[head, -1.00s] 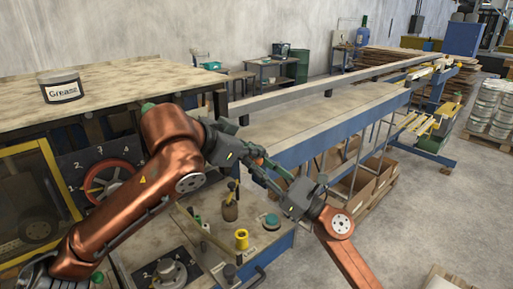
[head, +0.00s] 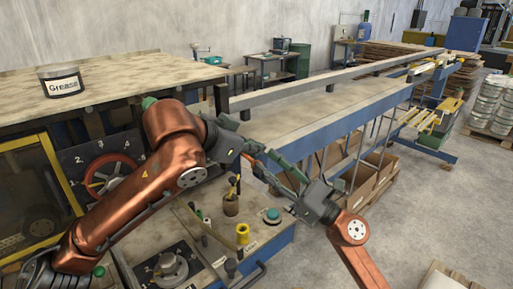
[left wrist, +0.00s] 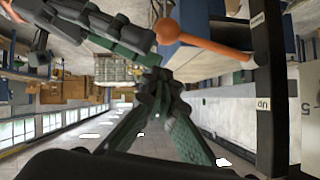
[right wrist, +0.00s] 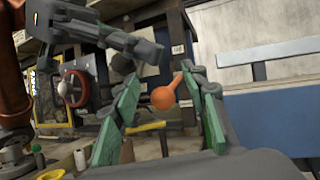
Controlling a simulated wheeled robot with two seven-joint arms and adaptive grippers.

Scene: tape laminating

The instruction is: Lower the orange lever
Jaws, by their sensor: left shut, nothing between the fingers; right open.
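The orange lever (right wrist: 162,98) has a round ball end, seen in the right wrist view between the spread fingers of my right gripper (right wrist: 161,74). I cannot tell whether they touch it. In the left wrist view the lever's rod (left wrist: 215,43) runs from the ball to a dark upright bar with an "up" label (left wrist: 263,104). My right gripper (head: 268,164) is open. My left gripper (head: 258,151) is shut and empty, close to the right one; its fingers meet in the left wrist view (left wrist: 157,82). In the head view the grippers mostly hide the lever.
A red handwheel (head: 112,174) and a grease can (head: 61,80) are at left. A long blue-edged table (head: 320,122) extends behind the grippers.

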